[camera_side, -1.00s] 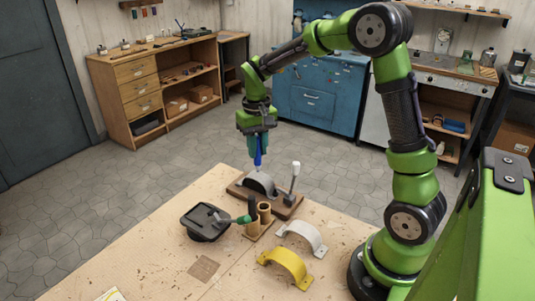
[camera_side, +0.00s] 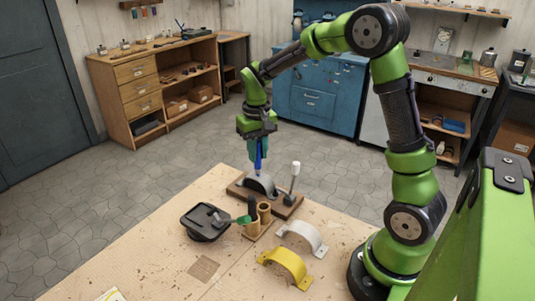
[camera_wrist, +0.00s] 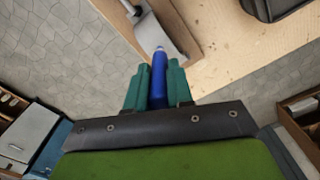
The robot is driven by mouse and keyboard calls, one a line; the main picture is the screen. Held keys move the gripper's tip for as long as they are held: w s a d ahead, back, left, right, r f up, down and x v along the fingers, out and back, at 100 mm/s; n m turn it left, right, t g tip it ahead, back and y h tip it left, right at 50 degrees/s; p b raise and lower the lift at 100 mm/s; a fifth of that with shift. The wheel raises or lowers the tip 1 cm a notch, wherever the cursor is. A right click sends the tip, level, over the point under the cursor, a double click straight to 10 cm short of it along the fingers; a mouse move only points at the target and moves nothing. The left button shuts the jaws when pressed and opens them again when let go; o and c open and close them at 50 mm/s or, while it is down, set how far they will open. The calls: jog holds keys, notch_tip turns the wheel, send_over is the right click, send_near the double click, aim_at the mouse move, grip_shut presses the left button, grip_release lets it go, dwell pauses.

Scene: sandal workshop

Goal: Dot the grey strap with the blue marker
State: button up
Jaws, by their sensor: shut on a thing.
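The grey strap (camera_side: 264,184) is arched on a dark wooden block (camera_side: 284,209) near the table's far edge. It also shows in the wrist view (camera_wrist: 171,42). My gripper (camera_side: 258,146) is above it, its teal fingers shut on the blue marker (camera_side: 258,158). In the wrist view the marker (camera_wrist: 158,72) points away from me, its pale tip near the strap's edge. The marker is close to upright, with its tip at or just above the top of the strap. I cannot tell whether they touch.
A pale-handled lever (camera_side: 294,178) stands on the block, right of the strap. A white strap (camera_side: 302,236) and a yellow strap (camera_side: 285,264) lie nearer. The table's front left is mostly clear.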

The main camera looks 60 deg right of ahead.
jog(key=shift+r, duration=3.55)
jog(key=shift+a, duration=0.1)
